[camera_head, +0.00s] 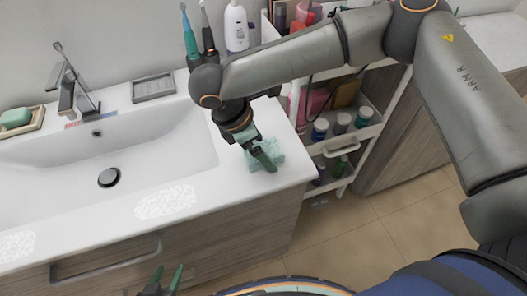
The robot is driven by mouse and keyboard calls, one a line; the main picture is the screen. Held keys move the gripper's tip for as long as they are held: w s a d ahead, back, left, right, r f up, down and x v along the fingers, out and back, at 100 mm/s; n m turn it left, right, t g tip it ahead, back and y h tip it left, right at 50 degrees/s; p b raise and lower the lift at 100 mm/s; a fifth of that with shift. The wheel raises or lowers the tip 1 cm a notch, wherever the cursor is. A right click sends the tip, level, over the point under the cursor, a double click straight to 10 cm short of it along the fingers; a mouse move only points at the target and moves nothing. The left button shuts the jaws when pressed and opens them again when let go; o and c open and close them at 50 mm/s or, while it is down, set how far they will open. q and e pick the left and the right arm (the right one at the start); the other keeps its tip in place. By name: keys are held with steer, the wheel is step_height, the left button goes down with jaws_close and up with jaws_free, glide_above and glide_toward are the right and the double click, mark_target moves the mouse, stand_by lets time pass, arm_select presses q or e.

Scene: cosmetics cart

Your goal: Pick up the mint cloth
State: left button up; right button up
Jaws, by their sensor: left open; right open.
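The mint cloth (275,149) lies on the right end of the white washbasin counter, near its front edge. My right gripper (263,160) is open and points down at the cloth. Its fingers overlap the cloth in this view and hide part of it. I cannot tell whether they touch it. My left gripper (168,271) is open and empty at the bottom of the view, in front of the cabinet and away from the cloth.
The basin (150,150) and faucet (72,85) are to the left. A soap dish (153,88), toothbrushes (190,38) and a white bottle (236,28) stand at the back. A cart (345,140) with several bottles is right of the counter. The floor (350,235) in front is clear.

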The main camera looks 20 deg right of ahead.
steer(key=shift+d+f, duration=0.2)
steer(key=shift+f, duration=0.3)
steer(key=c, duration=1.4)
steer(key=shift+r, duration=0.15)
steer(key=shift+r, duration=0.25)
step_height(320, 180, up, 2)
steer(key=shift+r, duration=0.1)
steer(key=s+a+r, duration=0.2)
steer(key=s+r, duration=0.1)
steer(key=s, duration=0.1)
steer(key=s+a+r, duration=0.2)
steer(key=s+r, duration=0.1)
steer(key=s, duration=0.1)
steer(key=s+a+r, duration=0.2)
steer(key=s+r, duration=0.2)
steer(key=shift+s+a+r, duration=0.1)
steer(key=shift+s+a, duration=0.05)
steer(key=shift+a, duration=0.25)
